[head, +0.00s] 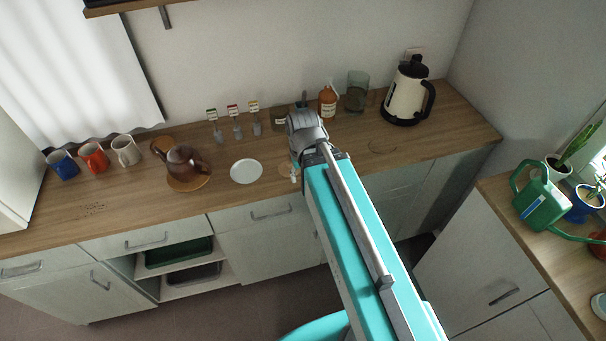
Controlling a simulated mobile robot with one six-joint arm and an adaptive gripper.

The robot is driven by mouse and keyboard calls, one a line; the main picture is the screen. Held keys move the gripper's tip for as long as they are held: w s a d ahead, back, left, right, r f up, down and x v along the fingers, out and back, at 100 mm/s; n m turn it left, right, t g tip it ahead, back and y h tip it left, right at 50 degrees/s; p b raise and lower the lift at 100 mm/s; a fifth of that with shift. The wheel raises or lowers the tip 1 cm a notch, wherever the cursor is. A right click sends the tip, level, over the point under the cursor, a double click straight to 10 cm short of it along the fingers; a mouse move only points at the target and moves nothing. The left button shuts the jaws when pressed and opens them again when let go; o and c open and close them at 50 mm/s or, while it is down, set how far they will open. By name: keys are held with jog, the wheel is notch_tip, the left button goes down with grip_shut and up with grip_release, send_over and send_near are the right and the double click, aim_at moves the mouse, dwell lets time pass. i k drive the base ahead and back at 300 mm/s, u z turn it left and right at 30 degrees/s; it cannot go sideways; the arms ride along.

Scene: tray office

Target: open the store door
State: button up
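No door in view is marked as the store door, so I cannot tell which it is. A white cabinet door (73,299) with a bar handle (100,280) is at the lower left under the counter and looks closed. Another white cabinet front (478,258) with a handle (503,293) is at the lower right and looks closed. My gripper (295,175) is over the middle of the counter, right of a white saucer, apart from both handles. It is small and mostly hidden by my wrist, so its opening does not show.
On the wooden counter (120,201) stand mugs (95,158), a brown teapot (183,160), the saucer (246,171), bottles and a kettle (407,93). An open bay holds trays (180,252). A green watering can (541,198) stands on the right counter. Some floor (250,293) is clear.

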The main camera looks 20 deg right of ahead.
aim_at(91, 293)
jog(key=u, duration=1.9)
jog(key=i, duration=0.55)
jog(key=z, duration=0.1)
